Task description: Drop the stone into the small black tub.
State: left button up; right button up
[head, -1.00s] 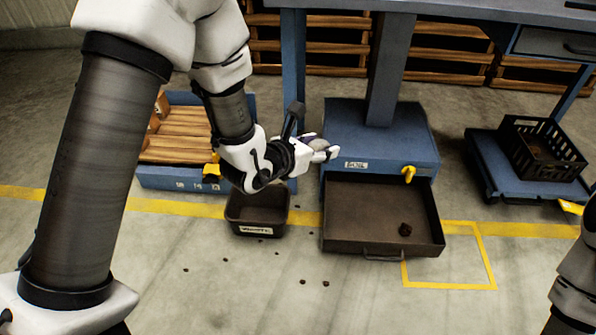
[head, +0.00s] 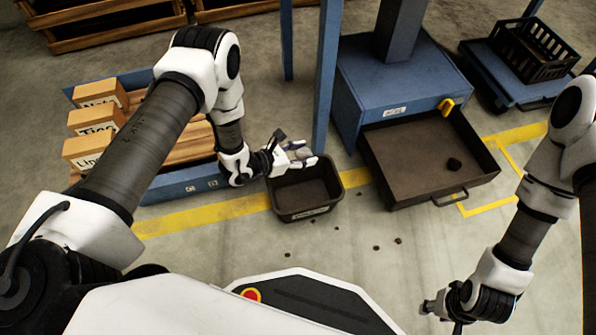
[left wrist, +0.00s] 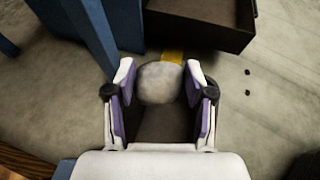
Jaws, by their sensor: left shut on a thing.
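The small black tub (head: 306,203) stands on the floor with a white label on its front. My left gripper (head: 299,154) is at the tub's back edge, above it. In the left wrist view my left gripper (left wrist: 160,90) is shut on the stone (left wrist: 160,83), a round grey-white lump between its two fingers. The stone shows only partly in the head view (head: 298,154). Part of the tub's dark inside (left wrist: 163,125) shows below the stone in the wrist view. My right gripper (head: 432,308) is low at the right; its fingers are too small and unclear to judge.
A blue post (head: 328,80) rises behind the tub. Labelled boxes (head: 94,121) stand at left. Small clods (head: 376,248) lie on the floor.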

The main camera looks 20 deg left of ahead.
pick_arm(q)
jog(key=s+f+b, duration=0.3)
jog(key=f+b, duration=0.2)
jog(key=f, duration=0.6)
jog(key=shift+s+d+f+m+g+h, duration=0.2)
jog(key=shift+d+f+m+g+h, duration=0.1)
jog(key=shift+m+g+h, duration=0.1)
jog(key=o, duration=1.4)
jog(key=v, duration=1.2)
